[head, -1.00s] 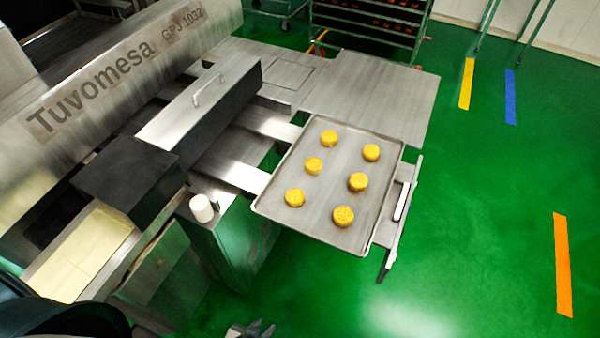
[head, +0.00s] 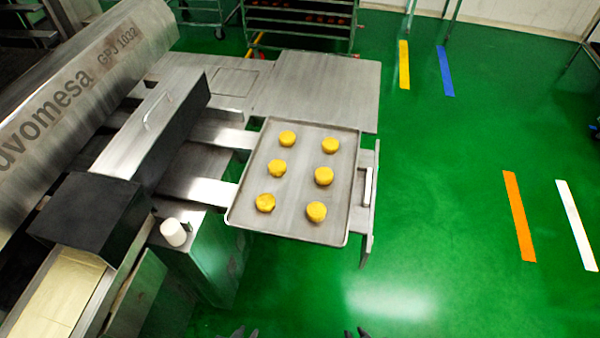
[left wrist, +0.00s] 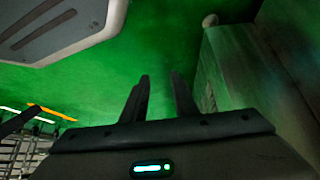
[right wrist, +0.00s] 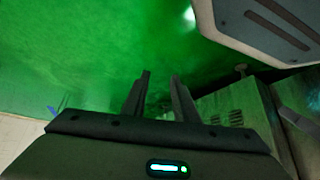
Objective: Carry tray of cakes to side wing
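A metal tray (head: 257,217) with several round yellow cakes (head: 323,176) rests at the machine's outer end, near the middle of the head view. The flat steel side wing (head: 315,90) lies directly beyond the tray and is bare. My left gripper (head: 243,333) shows only its fingertips at the bottom edge, well short of the tray. Its fingers stand apart and empty in the left wrist view (left wrist: 160,85). My right gripper (head: 357,332) is also at the bottom edge, short of the tray. Its fingers are apart and empty in the right wrist view (right wrist: 160,82).
The encrusting machine (head: 100,75) fills the left side, with a white knob (head: 173,232) near the tray's left corner. A rail (head: 368,187) runs along the tray's right side. A rack (head: 300,22) stands behind the wing. Green floor to the right is open.

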